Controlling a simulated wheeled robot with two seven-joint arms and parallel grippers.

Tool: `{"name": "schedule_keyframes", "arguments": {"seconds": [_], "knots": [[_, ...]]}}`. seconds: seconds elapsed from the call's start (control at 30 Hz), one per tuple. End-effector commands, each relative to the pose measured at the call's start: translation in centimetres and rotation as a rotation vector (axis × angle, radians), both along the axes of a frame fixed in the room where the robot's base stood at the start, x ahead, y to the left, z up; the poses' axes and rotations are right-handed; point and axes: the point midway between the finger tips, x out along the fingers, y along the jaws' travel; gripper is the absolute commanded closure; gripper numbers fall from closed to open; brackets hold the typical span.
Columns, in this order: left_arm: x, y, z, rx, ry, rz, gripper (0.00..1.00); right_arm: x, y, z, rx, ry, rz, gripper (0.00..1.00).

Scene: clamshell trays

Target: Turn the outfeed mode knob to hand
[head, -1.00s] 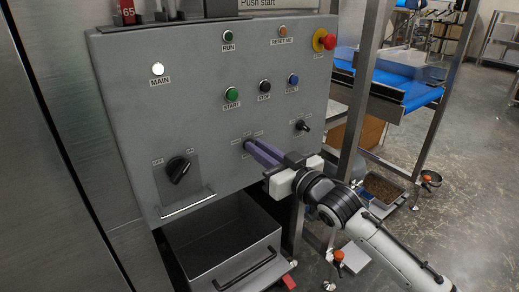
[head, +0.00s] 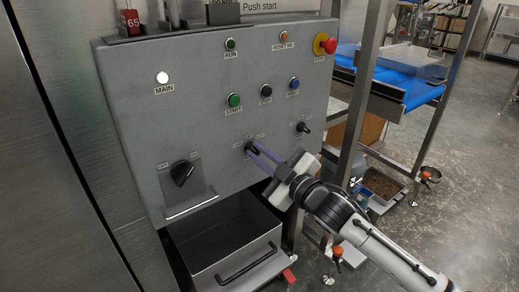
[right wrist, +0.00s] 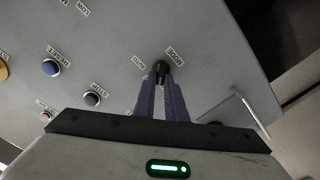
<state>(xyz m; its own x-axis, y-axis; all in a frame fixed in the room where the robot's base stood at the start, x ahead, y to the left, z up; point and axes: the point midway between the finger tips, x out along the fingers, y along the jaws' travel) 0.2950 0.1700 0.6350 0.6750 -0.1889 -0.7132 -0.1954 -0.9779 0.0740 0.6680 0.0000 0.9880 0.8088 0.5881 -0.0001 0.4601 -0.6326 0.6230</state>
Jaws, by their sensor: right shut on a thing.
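The outfeed mode knob (head: 249,147) is a small black selector on the grey control panel, below the start button. In the right wrist view the knob (right wrist: 161,68) sits between my fingertips, with small white labels around it, one of which seems to read HAND. My right gripper (head: 254,150) is shut on this knob, its purple fingers reaching in from the lower right and its body rolled at a slant. The fingers (right wrist: 161,85) hide part of the knob, so I cannot tell exactly which label it points to. My left gripper is not in view.
Another black selector (head: 304,127) is close by to the right. Start (head: 234,100), stop (head: 266,90) and blue (head: 294,83) buttons are above, with a red emergency stop (head: 329,45) at the top right. A large rotary switch (head: 182,173) is lower left, above an open metal drawer (head: 215,277).

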Motion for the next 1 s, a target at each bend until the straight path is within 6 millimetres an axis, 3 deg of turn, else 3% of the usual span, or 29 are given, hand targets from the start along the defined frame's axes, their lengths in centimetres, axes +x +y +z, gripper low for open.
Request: {"name": "schedule_keyframes", "arguments": {"seconds": [0.4,0.97,1.0], "knots": [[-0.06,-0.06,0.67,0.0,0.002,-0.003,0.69,-0.09,0.08,-0.24,-0.155,-0.11,0.0,1.0],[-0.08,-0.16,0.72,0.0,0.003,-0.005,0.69,-0.09,0.09,-0.32,-0.178,-0.126,-0.001,1.0],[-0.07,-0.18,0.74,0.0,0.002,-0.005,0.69,-0.09,0.09,-0.33,-0.178,-0.126,-0.001,0.82]]}}
